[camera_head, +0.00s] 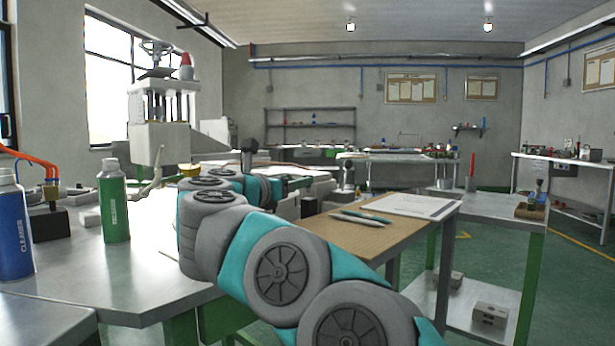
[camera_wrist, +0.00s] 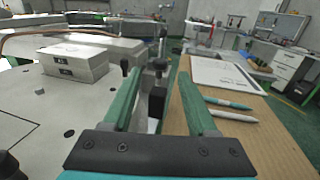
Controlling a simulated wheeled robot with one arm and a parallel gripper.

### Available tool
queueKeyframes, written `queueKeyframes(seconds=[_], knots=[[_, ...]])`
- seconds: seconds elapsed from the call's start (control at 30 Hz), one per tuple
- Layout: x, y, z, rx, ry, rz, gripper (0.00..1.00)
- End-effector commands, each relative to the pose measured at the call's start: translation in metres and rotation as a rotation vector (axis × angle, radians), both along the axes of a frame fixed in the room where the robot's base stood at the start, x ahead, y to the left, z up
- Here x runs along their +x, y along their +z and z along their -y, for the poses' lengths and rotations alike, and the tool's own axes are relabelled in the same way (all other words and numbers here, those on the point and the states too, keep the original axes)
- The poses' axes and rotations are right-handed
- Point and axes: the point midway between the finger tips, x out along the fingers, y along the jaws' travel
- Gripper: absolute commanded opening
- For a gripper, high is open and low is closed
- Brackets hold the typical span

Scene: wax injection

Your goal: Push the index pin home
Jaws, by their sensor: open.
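In the wrist view, my gripper (camera_wrist: 157,78) is open, its two green fingers spread wide with nothing gripped. A dark upright post with a rounded head (camera_wrist: 159,70) shows between the fingers, beyond the tips or near them; I cannot tell the gap. A small black-headed pin (camera_wrist: 125,68) stands by the left fingertip, at the plate's edge. I cannot tell for certain which of these is the index pin. A pale grey block (camera_wrist: 75,62) with dark marks on its side lies on the light plate (camera_wrist: 55,105). In the head view, my arm hides most of this area.
A brown board (camera_head: 340,226) with pens and a paper sheet (camera_head: 408,205) lies right of my arm. Blue (camera_head: 12,230) and green (camera_head: 114,205) bottles stand at left on the metal table. A white press (camera_head: 160,125) rises behind them.

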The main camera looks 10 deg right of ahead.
Motion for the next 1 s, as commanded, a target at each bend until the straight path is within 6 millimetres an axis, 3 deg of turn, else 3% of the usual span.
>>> queueKeyframes(seconds=[0.4, 0.73, 1.0], knots=[[0.045, 0.002, 0.038, -0.005, -0.001, 0.000, 0.58], [0.052, 0.001, 0.044, -0.005, 0.003, 0.001, 0.58], [0.052, 0.001, 0.044, -0.006, 0.003, 0.000, 0.30]])
